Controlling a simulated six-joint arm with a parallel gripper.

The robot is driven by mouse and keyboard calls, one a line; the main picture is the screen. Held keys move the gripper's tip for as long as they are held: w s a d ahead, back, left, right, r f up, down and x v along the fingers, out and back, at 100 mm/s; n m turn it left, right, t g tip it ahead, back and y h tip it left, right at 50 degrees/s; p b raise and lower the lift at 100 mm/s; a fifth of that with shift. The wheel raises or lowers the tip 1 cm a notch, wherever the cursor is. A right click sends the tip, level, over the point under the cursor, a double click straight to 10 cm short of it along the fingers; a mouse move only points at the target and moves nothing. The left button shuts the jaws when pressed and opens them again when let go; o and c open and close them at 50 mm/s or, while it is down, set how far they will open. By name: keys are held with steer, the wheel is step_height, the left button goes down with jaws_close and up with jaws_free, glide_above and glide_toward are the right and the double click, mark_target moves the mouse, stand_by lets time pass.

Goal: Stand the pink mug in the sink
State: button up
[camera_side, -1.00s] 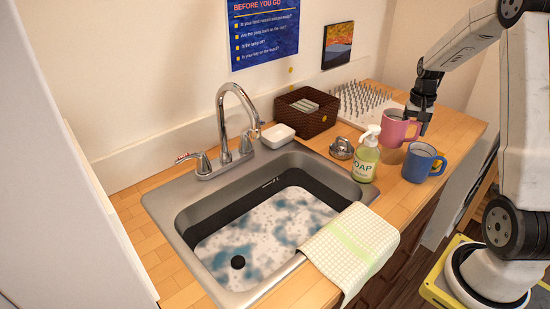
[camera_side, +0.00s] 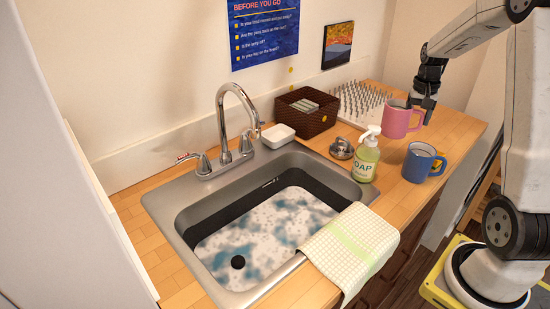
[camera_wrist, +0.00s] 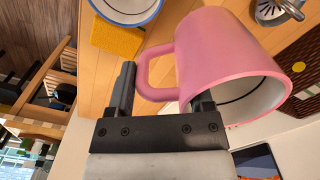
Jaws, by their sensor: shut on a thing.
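The pink mug (camera_side: 396,121) is upright in the side view, at the back right of the wooden counter, and appears raised a little above it. My gripper (camera_side: 425,98) is shut on the mug at its right, handle side. In the wrist view the pink mug (camera_wrist: 225,55) fills the middle, with its handle (camera_wrist: 157,72) between the two fingers of my gripper (camera_wrist: 160,95). The metal sink (camera_side: 185,225) is at the left centre, with a white and blue patterned bottom and a dark drain. The mug is well to the right of the sink.
A soap bottle (camera_side: 366,158) and a metal strainer (camera_side: 341,149) stand between mug and sink. A blue mug (camera_side: 420,163) is in front of the pink one. A faucet (camera_side: 226,120), brown basket (camera_side: 307,118) and spiked rack (camera_side: 360,100) are behind. A towel (camera_side: 350,248) covers the sink's front right edge.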

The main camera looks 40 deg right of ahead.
mark_target(385, 112)
jaws_close()
steer(key=shift+w, duration=0.1)
steer(key=shift+w+a+r, duration=0.1)
steer(key=shift+w+a, duration=0.05)
steer(key=shift+w, duration=0.05)
steer(key=w+a, duration=0.1)
steer(key=w, duration=0.1)
steer(key=w+a+r+n, duration=0.1)
steer(key=w+a, duration=0.1)
steer(key=w+a+n, duration=0.1)
steer(key=w+a, duration=0.1)
steer(key=shift+w+a+r, duration=0.1)
steer(key=shift+w+r, duration=0.05)
steer(key=shift+w, duration=0.15)
steer(key=a+f+n, duration=0.3)
steer(key=a, duration=0.7)
steer(key=a+f+n, duration=0.3)
steer(key=a, duration=0.6)
steer(key=a+f+n, duration=0.3)
steer(key=a, duration=0.7)
steer(key=w+d+f+n, duration=0.4)
steer(key=d+f, duration=0.3)
steer(key=d, duration=0.3)
steer(key=shift+w+f+n, duration=0.3)
steer(key=shift+w+n, duration=0.05)
steer(key=shift+n, duration=0.55)
